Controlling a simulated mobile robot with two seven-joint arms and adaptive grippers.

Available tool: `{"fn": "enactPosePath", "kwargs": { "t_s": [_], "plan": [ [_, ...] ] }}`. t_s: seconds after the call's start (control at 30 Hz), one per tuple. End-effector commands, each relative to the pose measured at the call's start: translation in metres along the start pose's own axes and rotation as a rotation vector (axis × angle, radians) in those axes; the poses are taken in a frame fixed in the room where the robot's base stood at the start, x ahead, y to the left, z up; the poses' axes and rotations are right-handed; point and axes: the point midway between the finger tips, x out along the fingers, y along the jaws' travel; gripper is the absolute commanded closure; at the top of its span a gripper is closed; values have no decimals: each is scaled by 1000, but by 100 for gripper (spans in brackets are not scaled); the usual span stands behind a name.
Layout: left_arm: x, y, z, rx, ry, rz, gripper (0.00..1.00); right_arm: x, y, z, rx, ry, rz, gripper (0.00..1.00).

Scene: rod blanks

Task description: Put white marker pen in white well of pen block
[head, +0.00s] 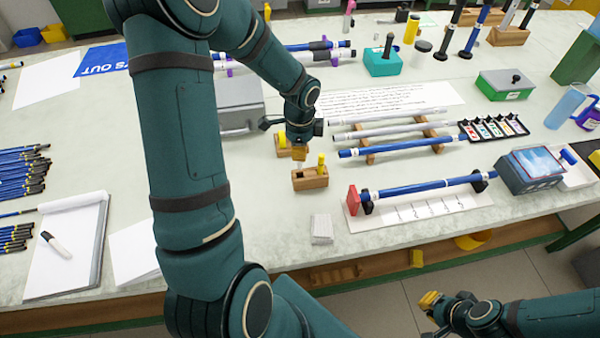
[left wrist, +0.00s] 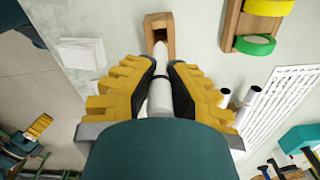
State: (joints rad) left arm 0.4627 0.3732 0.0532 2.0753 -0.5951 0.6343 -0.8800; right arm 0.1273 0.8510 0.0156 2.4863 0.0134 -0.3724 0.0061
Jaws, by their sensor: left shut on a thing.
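My left gripper (head: 300,152) hangs low over the wooden blocks near the middle of the table. In the left wrist view its yellow-backed fingers (left wrist: 166,88) are shut on a white marker pen (left wrist: 160,97), a white cylinder with a dark band. The pen's far end overlaps a small wooden block (left wrist: 151,20) with an open well; whether it is inside or above cannot be told. In the head view a wooden block (head: 311,182) with a yellow upright piece sits just below the gripper. The well's colour is not clear. My right gripper (head: 432,300) is off the table's front edge, its opening unclear.
Another wooden block (left wrist: 230,28) carries yellow and green round pieces beside the first. A small white stack (head: 321,229) lies in front. Rods on wooden rests (head: 370,158) lie to the right. A notebook (head: 85,225) with a pen lies left.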

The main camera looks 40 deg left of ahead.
Motion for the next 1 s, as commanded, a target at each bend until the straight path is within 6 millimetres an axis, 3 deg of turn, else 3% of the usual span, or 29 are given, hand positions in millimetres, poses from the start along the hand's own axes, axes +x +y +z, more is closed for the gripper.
{"fn": "enactPosePath", "kwargs": {
  "t_s": [0.1, 0.33, 0.53, 0.97, 1.0],
  "plan": [
    [22, 0, 0, -1, 0, 2, 100, 5, 2, 2, -1, -4, 0, 100],
    [38, 0, 0, -3, 1, 1, 100, 7, 3, 4, -2, -7, -1, 100],
    [65, 0, 0, -3, 0, 2, 100, 12, 5, 6, -4, -12, -1, 100],
    [72, 0, 0, -3, 1, -1, 100, 15, 6, 8, -5, -15, -2, 100],
    [72, 0, 0, -3, 1, -1, 77, 14, 5, 8, -5, -16, -2, 100]
  ]
}}
